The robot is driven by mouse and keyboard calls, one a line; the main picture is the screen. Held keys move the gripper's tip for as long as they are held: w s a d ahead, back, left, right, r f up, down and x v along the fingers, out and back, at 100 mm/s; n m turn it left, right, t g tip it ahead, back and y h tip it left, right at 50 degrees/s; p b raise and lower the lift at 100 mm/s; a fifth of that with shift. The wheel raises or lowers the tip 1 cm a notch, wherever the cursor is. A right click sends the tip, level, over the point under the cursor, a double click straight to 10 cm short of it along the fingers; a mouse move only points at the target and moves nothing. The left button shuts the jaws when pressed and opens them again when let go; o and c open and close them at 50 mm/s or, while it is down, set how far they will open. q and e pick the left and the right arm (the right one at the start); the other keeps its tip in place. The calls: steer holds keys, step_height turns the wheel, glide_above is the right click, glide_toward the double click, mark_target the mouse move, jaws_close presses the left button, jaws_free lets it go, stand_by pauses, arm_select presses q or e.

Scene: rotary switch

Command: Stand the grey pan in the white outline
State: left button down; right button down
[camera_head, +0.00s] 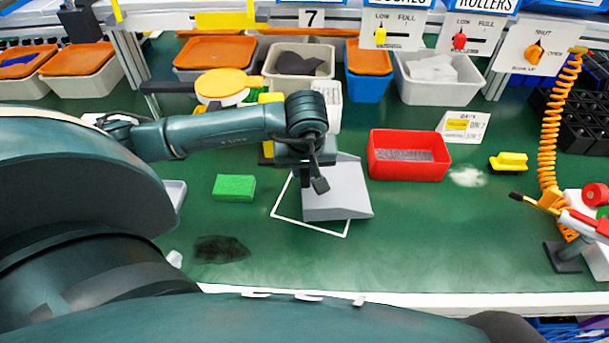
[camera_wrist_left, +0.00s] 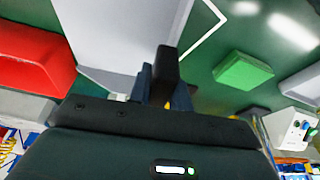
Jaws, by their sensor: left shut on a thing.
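The grey pan (camera_head: 338,203) is at the middle of the green bench in the head view. My left gripper (camera_head: 313,182) is shut on it at its left back part. The white outline (camera_head: 310,229) shows along the pan's left and front sides; the pan covers the rest. The pan sits turned against the outline and reaches past it on the right. I cannot tell whether the pan touches the bench. In the left wrist view, the pan (camera_wrist_left: 115,32) lies beyond my gripper (camera_wrist_left: 162,78), and a corner of the outline (camera_wrist_left: 207,38) shows beside it. My right gripper is not in view.
A red bin (camera_head: 409,171) stands close to the pan's right, with a green block (camera_head: 234,188) on the left. A dark smudge (camera_head: 220,249) marks the bench at front left. Bins line the back.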

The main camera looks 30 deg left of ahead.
arm_select(q)
step_height(320, 180, down, 3)
steer(key=shift+r, duration=0.2)
steer(key=shift+f, duration=0.2)
steer(key=c, duration=1.3)
jaws_free()
steer(key=shift+r, duration=0.15)
